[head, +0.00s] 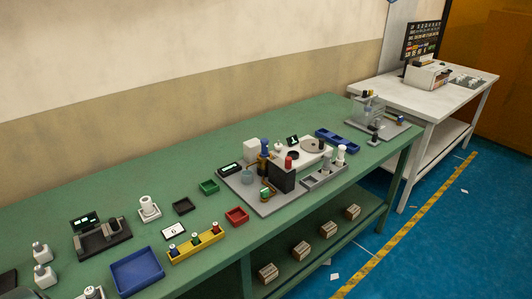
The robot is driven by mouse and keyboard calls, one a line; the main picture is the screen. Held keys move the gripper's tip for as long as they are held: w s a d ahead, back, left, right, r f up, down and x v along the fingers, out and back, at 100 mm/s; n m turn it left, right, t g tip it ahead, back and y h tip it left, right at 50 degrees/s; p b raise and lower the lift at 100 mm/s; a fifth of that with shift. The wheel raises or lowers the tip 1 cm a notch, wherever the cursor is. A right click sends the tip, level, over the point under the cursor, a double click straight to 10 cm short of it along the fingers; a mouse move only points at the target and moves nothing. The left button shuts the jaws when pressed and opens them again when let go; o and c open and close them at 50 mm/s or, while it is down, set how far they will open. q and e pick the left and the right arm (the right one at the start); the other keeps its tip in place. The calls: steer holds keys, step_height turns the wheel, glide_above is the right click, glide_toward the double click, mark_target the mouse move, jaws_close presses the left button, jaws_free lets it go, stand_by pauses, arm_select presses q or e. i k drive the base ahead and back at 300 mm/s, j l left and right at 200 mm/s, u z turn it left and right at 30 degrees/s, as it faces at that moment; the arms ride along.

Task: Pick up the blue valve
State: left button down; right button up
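A yellow rack (208,243) lies near the front edge of the green table and holds three small pieces in a row. The leftmost piece (173,250) looks dark blue, but it is too small to tell if it is a valve. A larger blue-topped part (265,146) stands upright on the grey plate of the machine in the middle of the table. I cannot tell which of the two is the blue valve. Neither of my grippers is in view.
On the green table (60,220) are an empty-looking blue tray (137,273), a red bin (237,216), a green bin (209,187), a black bin (183,206) and white bottles (43,275) at left. Small boxes (302,249) sit on the lower shelf. A white table (425,98) stands beyond.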

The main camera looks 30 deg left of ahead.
mark_target(264, 154)
steer(key=i+l+u, duration=0.2)
steer(key=i, duration=0.2)
steer(key=i+u, duration=0.2)
steer(key=i, duration=0.2)
steer(key=i+l+u, duration=0.2)
steer(key=i+l, duration=0.1)
steer(key=i, duration=0.1)
